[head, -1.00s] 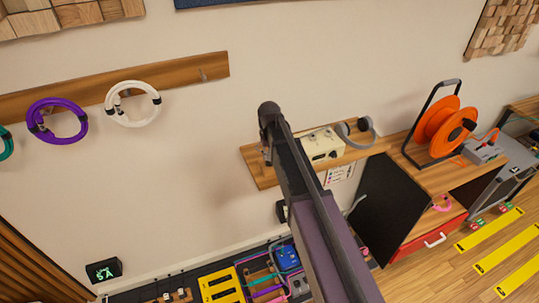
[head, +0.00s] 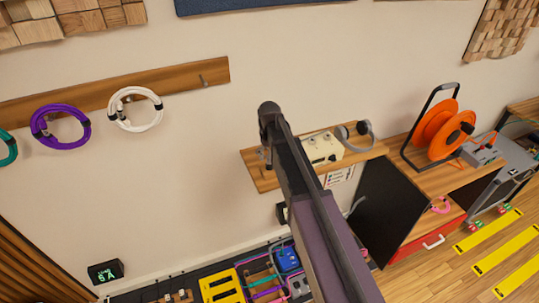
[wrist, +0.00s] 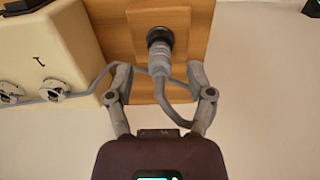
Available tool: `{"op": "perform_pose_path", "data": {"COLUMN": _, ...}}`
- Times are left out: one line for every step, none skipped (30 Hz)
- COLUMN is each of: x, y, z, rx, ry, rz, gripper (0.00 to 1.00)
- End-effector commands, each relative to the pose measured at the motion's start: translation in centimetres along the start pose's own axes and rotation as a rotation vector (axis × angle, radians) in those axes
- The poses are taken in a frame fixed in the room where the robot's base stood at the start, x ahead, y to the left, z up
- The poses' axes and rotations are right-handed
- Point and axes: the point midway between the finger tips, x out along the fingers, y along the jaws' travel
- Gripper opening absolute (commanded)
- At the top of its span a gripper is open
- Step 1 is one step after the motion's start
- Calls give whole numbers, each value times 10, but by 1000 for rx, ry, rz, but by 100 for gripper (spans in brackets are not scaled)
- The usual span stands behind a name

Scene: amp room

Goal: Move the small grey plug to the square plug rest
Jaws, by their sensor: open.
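A small grey plug (wrist: 160,62) with a ribbed body shows in the wrist view, its far end at a dark round collar (wrist: 160,38) against a wooden surface. A grey cable loops from it to the right and passes left behind my finger. My gripper (wrist: 159,70) is open, with one finger on each side of the plug; I see gaps on both sides. I cannot pick out the square plug rest for sure.
A cream box (head: 322,149) with knobs stands on the shelf, close left of my fingers in the wrist view (wrist: 45,60). Grey headphones (head: 355,134) lie at the shelf's right. An orange cable reel (head: 437,130) stands further right. Bare wall lies left of the shelf.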

Motion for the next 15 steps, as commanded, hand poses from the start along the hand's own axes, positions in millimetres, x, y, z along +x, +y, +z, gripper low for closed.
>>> {"op": "perform_pose_path", "data": {"x": -9, "y": 0, "z": 0, "rx": 0, "ry": 0, "rz": 0, "gripper": 69}}
{"op": "perform_pose_path", "data": {"x": -11, "y": 0, "z": 0, "rx": 0, "ry": 0, "rz": 0, "gripper": 69}}
{"op": "perform_pose_path", "data": {"x": -14, "y": 0, "z": 0, "rx": 0, "ry": 0, "rz": 0, "gripper": 69}}
{"op": "perform_pose_path", "data": {"x": -17, "y": 0, "z": 0, "rx": 0, "ry": 0, "rz": 0, "gripper": 69}}
{"op": "perform_pose_path", "data": {"x": -20, "y": 0, "z": 0, "rx": 0, "ry": 0, "rz": 0, "gripper": 69}}
{"op": "perform_pose_path", "data": {"x": -23, "y": 0, "z": 0, "rx": 0, "ry": 0, "rz": 0, "gripper": 69}}
{"op": "perform_pose_path", "data": {"x": -25, "y": 0, "z": 0, "rx": 0, "ry": 0, "rz": 0, "gripper": 69}}
{"op": "perform_pose_path", "data": {"x": -28, "y": 0, "z": 0, "rx": 0, "ry": 0, "rz": 0, "gripper": 69}}
{"op": "perform_pose_path", "data": {"x": -31, "y": 0, "z": 0, "rx": 0, "ry": 0, "rz": 0, "gripper": 69}}
{"op": "perform_pose_path", "data": {"x": -34, "y": 0, "z": 0, "rx": 0, "ry": 0, "rz": 0, "gripper": 69}}
{"op": "perform_pose_path", "data": {"x": -36, "y": 0, "z": 0, "rx": 0, "ry": 0, "rz": 0, "gripper": 69}}
{"op": "perform_pose_path", "data": {"x": -39, "y": 0, "z": 0, "rx": 0, "ry": 0, "rz": 0, "gripper": 69}}
{"op": "perform_pose_path", "data": {"x": -42, "y": 0, "z": 0, "rx": 0, "ry": 0, "rz": 0, "gripper": 69}}
{"op": "perform_pose_path", "data": {"x": -44, "y": 0, "z": 0, "rx": 0, "ry": 0, "rz": 0, "gripper": 69}}
{"op": "perform_pose_path", "data": {"x": -48, "y": 0, "z": 0, "rx": 0, "ry": 0, "rz": 0, "gripper": 69}}
